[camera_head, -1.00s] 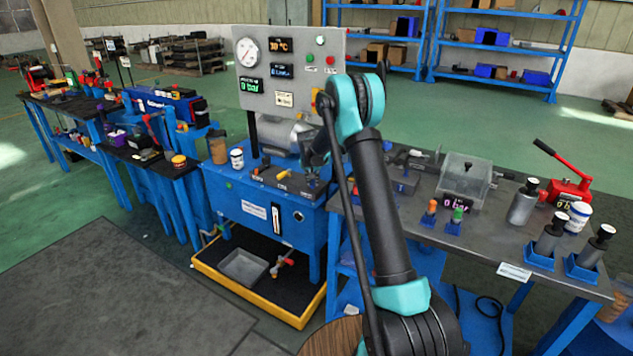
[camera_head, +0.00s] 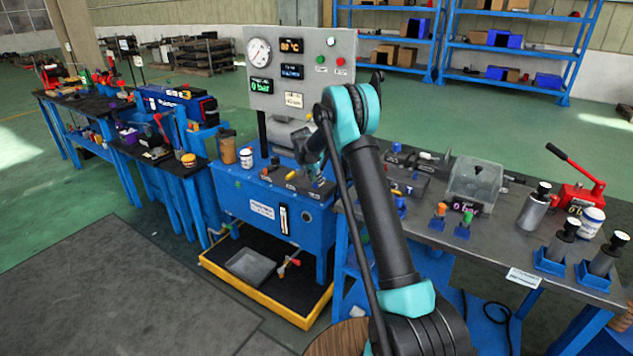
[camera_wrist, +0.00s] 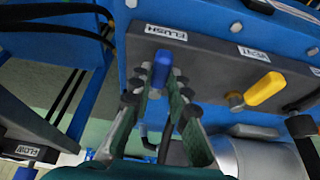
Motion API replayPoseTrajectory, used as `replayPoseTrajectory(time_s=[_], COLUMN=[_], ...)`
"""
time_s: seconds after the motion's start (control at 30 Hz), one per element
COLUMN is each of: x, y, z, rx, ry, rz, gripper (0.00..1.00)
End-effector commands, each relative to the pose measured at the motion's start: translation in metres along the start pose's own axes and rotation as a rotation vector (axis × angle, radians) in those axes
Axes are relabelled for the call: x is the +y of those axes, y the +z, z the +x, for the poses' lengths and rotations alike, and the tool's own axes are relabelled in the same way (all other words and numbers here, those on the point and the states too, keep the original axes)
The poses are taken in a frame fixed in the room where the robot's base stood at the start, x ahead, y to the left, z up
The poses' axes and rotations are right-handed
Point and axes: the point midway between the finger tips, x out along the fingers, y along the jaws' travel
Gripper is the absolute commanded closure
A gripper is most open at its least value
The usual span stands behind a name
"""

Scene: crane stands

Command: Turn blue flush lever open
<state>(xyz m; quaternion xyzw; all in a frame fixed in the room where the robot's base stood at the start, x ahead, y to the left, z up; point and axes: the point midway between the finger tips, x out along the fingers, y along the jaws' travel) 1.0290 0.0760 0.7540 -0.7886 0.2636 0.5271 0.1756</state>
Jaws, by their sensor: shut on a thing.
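The blue flush lever (camera_wrist: 162,68) stands out from a dark valve block (camera_wrist: 205,65), below a white FLUSH label (camera_wrist: 166,33) in the wrist view. My gripper (camera_wrist: 160,92) has its two fingers on either side of the lever and is shut on it. The lever's lower end is partly hidden between the fingers. A yellow lever (camera_wrist: 264,89) sits to the right, clear of my fingers. In the head view, my arm hides most of the gripper, and I cannot make out the flush lever there.
The valve block tops a blue tank unit (camera_head: 265,207) with a gauge panel (camera_head: 300,72) behind it. A yellow-edged drip tray (camera_head: 306,321) lies below. A bench with a clear box (camera_head: 474,184) and bottles is at the right. Another dark block with a FLOW label (camera_wrist: 27,151) is lower left in the wrist view.

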Motion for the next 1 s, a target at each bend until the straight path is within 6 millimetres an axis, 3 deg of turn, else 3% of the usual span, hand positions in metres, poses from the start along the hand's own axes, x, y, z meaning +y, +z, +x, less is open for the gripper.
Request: replayPoseTrajectory(time_s=[0.2, 0.23, 0.4, 0.77, 1.0], x=[-0.001, -0.001, -0.001, -0.001, 0.0], y=[0.0, 0.0, 0.0, 0.0, 0.0], z=[0.0, 0.0, 0.0, -0.005, -0.045], rx=[0.0, 0.0, 0.0, 0.0, 0.0], ry=[-0.003, -0.003, -0.002, -0.002, -0.001], rz=[0.0, 0.0, 0.0, -0.001, -0.002], gripper=[1.0, 0.81, 0.62, 0.62, 0.62])
